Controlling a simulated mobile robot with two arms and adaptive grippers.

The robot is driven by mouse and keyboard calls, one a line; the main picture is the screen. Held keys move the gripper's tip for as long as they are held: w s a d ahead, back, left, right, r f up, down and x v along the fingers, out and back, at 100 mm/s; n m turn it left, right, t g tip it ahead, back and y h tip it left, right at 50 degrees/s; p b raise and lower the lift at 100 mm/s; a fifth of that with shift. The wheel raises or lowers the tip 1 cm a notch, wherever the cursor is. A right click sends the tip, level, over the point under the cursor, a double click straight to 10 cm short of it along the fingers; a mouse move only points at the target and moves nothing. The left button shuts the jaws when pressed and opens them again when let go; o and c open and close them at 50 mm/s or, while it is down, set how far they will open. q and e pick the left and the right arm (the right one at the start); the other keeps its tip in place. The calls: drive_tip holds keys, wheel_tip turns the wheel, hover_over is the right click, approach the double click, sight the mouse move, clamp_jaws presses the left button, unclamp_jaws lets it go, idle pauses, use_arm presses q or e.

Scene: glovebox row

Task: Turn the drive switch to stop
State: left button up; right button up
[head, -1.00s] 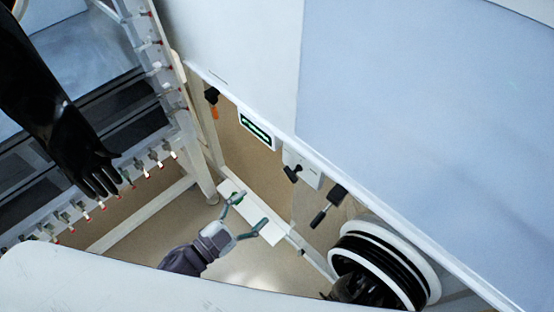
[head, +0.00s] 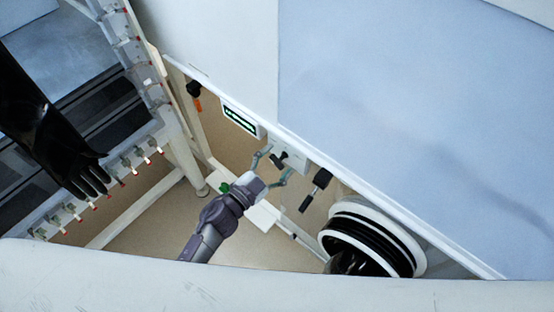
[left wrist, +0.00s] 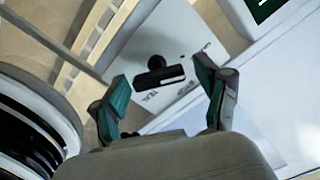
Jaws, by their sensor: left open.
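The drive switch is a black T-shaped knob (head: 279,159) on a small white plate (head: 297,160) below the edge of the large white panel. In the left wrist view, the black knob (left wrist: 158,74) stands out from its white plate (left wrist: 190,48); the lettering on the plate is too small to read. My left gripper (head: 272,164) is open, its fingers on either side of the knob as seen from the head. In the left wrist view the open fingers (left wrist: 163,98) frame the knob, and I see no contact. My right gripper is not in view.
A black-handled lever (head: 316,189) hangs right of the switch, near a black-and-white glove port (head: 372,240). A green-lit display (head: 241,118) and a black knob with an orange part (head: 195,92) are to the left. A black glove (head: 60,150) hangs farther left.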

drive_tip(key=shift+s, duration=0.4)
use_arm(q)
drive_tip(key=c, duration=1.2)
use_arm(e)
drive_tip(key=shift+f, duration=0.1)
use_arm(q)
drive_tip(key=m+b, duration=0.1)
drive_tip(key=m, duration=0.2)
drive_tip(key=shift+f+m, duration=0.1)
drive_tip(key=shift+m, duration=0.2)
drive_tip(key=shift+d+m+b, duration=0.1)
drive_tip(key=shift+m+b, duration=0.2)
drive_tip(key=shift+m, duration=0.8)
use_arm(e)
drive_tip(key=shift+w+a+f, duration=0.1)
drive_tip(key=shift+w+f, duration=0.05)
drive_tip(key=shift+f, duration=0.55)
